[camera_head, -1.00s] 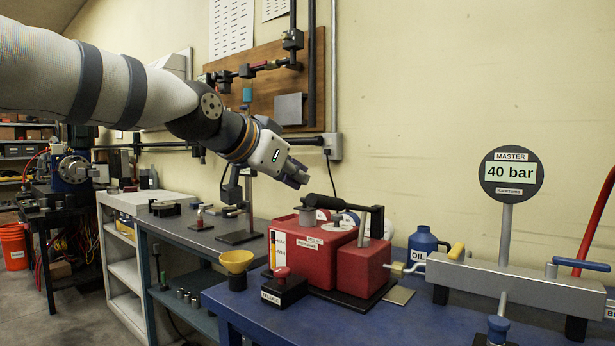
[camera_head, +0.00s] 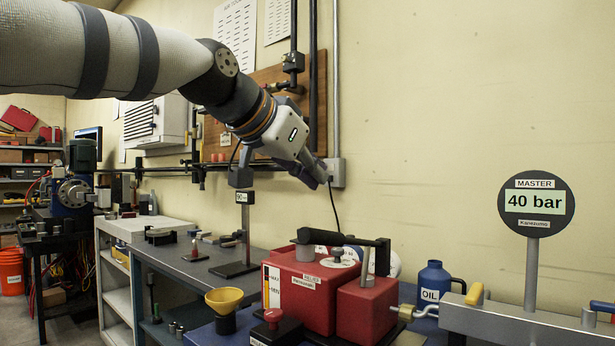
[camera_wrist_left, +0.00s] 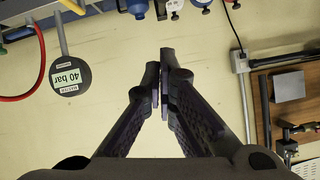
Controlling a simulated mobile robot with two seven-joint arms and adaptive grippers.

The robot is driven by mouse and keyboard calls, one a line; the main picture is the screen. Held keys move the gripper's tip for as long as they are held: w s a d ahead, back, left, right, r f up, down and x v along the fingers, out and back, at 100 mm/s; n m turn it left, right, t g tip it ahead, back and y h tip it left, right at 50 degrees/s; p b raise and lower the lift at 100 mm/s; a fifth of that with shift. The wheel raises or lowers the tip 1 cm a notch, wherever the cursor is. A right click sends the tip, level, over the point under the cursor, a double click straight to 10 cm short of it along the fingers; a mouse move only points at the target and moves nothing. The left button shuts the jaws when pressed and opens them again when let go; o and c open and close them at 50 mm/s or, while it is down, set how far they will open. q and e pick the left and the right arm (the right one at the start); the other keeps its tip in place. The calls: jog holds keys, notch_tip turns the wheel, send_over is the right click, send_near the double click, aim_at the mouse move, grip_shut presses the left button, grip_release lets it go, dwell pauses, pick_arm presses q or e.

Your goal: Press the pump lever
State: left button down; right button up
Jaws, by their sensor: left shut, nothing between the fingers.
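The red pump (camera_head: 305,292) stands on the blue bench, with a gauge strip on its left block. Its black lever (camera_head: 342,238) lies across the top, roughly level, from the left block to the right block. My left gripper (camera_head: 322,178) is above the lever and a little to its left, apart from it, pointing down and right. It is shut and empty. In the left wrist view the closed fingertips (camera_wrist_left: 163,80) show against the wall, with the bench upside down along the top edge. My right gripper is not in view.
A round master gauge (camera_head: 536,202) reading 40 bar stands at the right above a grey manifold (camera_head: 500,322). A blue oil bottle (camera_head: 434,287) is right of the pump. A yellow funnel (camera_head: 224,300) and a thin stand (camera_head: 243,232) are left of it.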

pick_arm(q)
send_over(324, 235)
jog(key=d, duration=0.1)
notch_tip(324, 235, down, 4)
jog(key=f, duration=0.1)
jog(key=a+f, duration=0.1)
jog(key=shift+f, duration=0.35)
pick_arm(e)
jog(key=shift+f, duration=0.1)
